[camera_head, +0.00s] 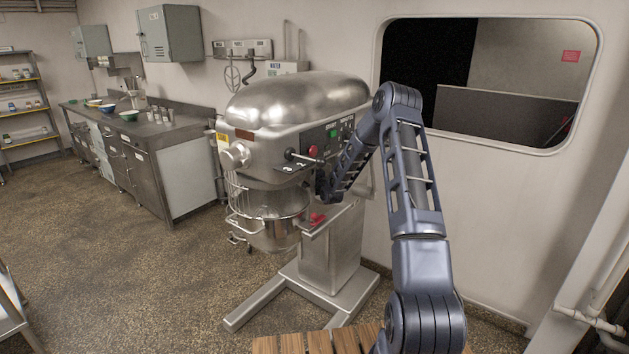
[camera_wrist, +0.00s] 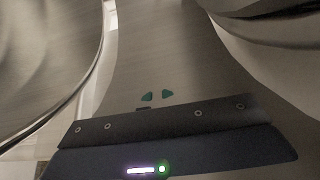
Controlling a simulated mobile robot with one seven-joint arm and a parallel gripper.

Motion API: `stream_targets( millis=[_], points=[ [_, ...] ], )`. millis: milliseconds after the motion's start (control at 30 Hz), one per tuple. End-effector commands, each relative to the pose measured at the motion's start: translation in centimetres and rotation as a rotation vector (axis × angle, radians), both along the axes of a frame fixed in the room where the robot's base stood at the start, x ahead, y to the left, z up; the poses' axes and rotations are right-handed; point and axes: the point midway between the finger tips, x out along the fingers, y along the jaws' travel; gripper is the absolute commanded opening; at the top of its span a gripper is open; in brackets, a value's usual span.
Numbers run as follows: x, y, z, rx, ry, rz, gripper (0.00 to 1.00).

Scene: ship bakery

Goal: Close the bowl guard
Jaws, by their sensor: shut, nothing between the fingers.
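The big steel mixer (camera_head: 290,105) stands in the middle of the head view. Its wire bowl guard (camera_head: 236,197) shows under the mixer head, at the left side of the steel bowl (camera_head: 275,236). I cannot tell from here how far the guard is swung round. My gripper (camera_head: 322,188) is at the right side of the mixer head, just below the control panel and near the bowl's upper right. It is shut and empty. In the wrist view my gripper (camera_wrist: 157,96) shows two small green tips close together before blurred grey metal surfaces. The guard cannot be made out there.
The mixer's foot (camera_head: 255,303) spreads over the floor. A steel counter (camera_head: 165,140) stands behind left.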

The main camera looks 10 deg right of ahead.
Motion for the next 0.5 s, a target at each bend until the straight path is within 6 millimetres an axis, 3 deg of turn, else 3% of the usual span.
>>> stream_targets(
  millis=[133, 300, 500],
  points=[
    [2.5, 0.9, 0.0, 0.000, -0.001, 0.001, 0.00],
    [3.4, 3.0, 0.0, -0.001, -0.001, 0.003, 0.00],
    [4.1, 4.1, 0.0, -0.001, -0.001, 0.000, 0.00]
  ],
)
